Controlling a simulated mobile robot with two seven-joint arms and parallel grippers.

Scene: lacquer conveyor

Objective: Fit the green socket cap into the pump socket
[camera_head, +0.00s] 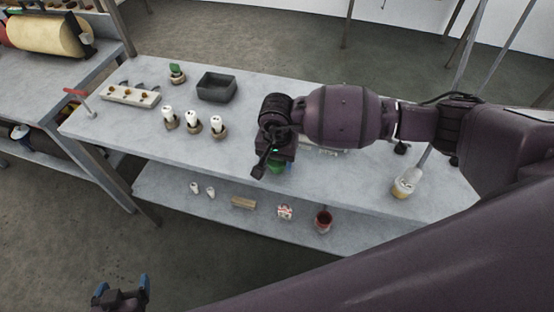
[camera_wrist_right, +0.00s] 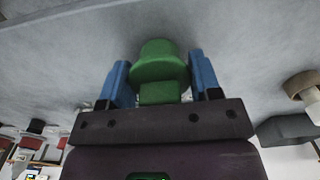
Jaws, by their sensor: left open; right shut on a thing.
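The green socket cap (camera_wrist_right: 158,62) is held between the blue fingers of my right gripper (camera_wrist_right: 160,82) in the right wrist view. In the head view a bit of the green cap (camera_head: 277,168) shows below my dark right wrist, over the table's front part; the wrist hides most of it. I cannot tell for certain which item is the pump socket; several brown round holders stand on the table, three with white tops (camera_head: 217,126) and one with a green top (camera_head: 176,73). My left gripper (camera_head: 121,287) is open and empty, low at the bottom left, away from the table.
A dark open tray (camera_head: 216,96) stands behind the white-topped holders. A pale rack (camera_head: 131,97) and a red-handled tool (camera_head: 76,93) are at the left. The lower shelf holds a red cup (camera_head: 323,220) and small items.

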